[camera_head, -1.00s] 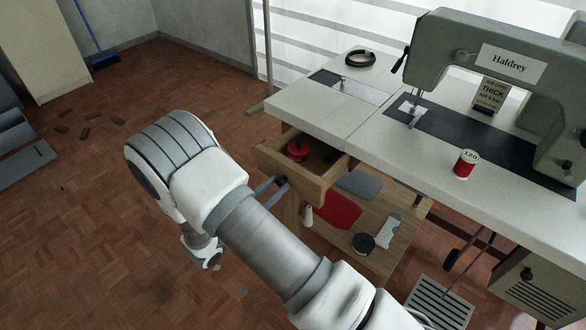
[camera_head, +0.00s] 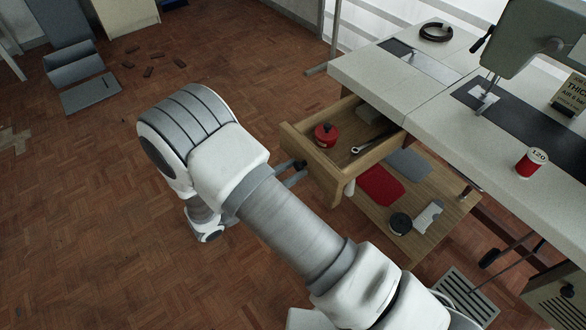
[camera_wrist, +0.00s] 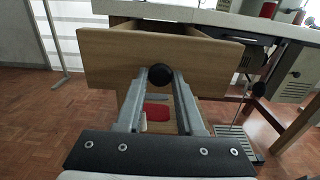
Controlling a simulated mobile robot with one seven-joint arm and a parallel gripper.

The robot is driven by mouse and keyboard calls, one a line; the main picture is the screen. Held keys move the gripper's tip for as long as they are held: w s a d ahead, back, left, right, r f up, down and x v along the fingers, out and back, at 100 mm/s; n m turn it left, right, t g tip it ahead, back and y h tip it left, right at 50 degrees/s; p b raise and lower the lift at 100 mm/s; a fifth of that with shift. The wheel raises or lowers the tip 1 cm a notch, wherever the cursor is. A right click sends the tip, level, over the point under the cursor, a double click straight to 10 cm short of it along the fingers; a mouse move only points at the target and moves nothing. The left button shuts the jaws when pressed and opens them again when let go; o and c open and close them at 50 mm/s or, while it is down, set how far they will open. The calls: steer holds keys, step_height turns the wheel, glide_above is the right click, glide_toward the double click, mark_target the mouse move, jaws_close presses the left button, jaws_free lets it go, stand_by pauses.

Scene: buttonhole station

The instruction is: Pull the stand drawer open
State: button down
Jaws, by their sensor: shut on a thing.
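The wooden stand drawer (camera_head: 313,164) hangs under the left end of the sewing table and stands pulled well out. Inside it lie a red round item (camera_head: 325,135) and a metal wrench-like tool (camera_head: 370,146). In the wrist view the drawer front (camera_wrist: 110,62) faces me, with a round black knob (camera_wrist: 160,76) at its middle. My gripper (camera_wrist: 160,88) is shut on this knob, one finger on each side. In the head view my gripper (camera_head: 299,170) is at the drawer front, partly hidden by my own arm.
The table top (camera_head: 370,80) is above the drawer. A low wooden shelf (camera_head: 430,200) below holds a red cloth (camera_head: 381,184), a grey piece and a dark round item. A red spool (camera_head: 531,162) stands by the sewing machine (camera_head: 530,40).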

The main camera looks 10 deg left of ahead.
steer(key=c, duration=0.5)
jaws_free()
steer(key=p+v, duration=0.2)
steer(key=v, duration=1.5)
steer(key=shift+s+a, duration=0.15)
steer(key=shift+r, duration=0.1)
